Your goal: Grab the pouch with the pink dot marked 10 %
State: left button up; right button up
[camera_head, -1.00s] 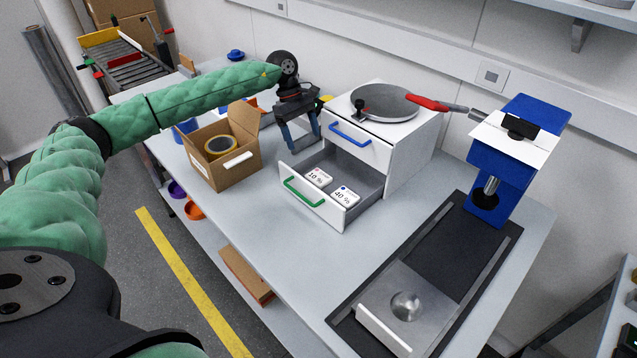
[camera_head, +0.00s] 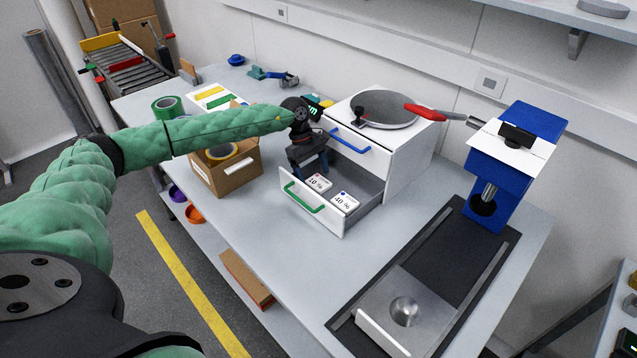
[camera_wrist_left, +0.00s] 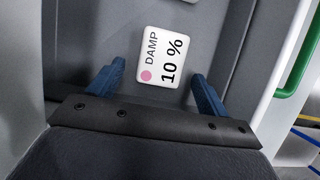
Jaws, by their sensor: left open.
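The white pouch marked 10 % (camera_head: 318,183) lies flat in the open lower drawer (camera_head: 372,187). In the left wrist view the pouch (camera_wrist_left: 163,57) shows a pink dot and the words DAMP 10 %. A second white pouch marked 40 % (camera_head: 344,201), with a blue dot, lies beside it. My left gripper (camera_head: 311,174) is open over the drawer's left part, just behind the 10 % pouch. In the wrist view its blue fingers (camera_wrist_left: 157,84) stand either side of the pouch's near end, and nothing is gripped. My right gripper is not in view.
The white drawer cabinet (camera_head: 420,140) has a shut upper drawer with a blue handle (camera_head: 350,141) and a round plate on top. A cardboard box (camera_head: 228,178) stands left of the drawer. A blue press (camera_head: 507,160) stands right. Bare table lies in front.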

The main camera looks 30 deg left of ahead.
pick_arm(q)
jog(key=shift+d+f, duration=0.2)
jog(key=shift+f, duration=0.35)
jog(key=shift+s, duration=0.1)
jog(key=shift+c, duration=0.5)
jog(key=c, duration=1)
jog(key=shift+o, duration=0.2)
jog(key=shift+r, duration=0.1)
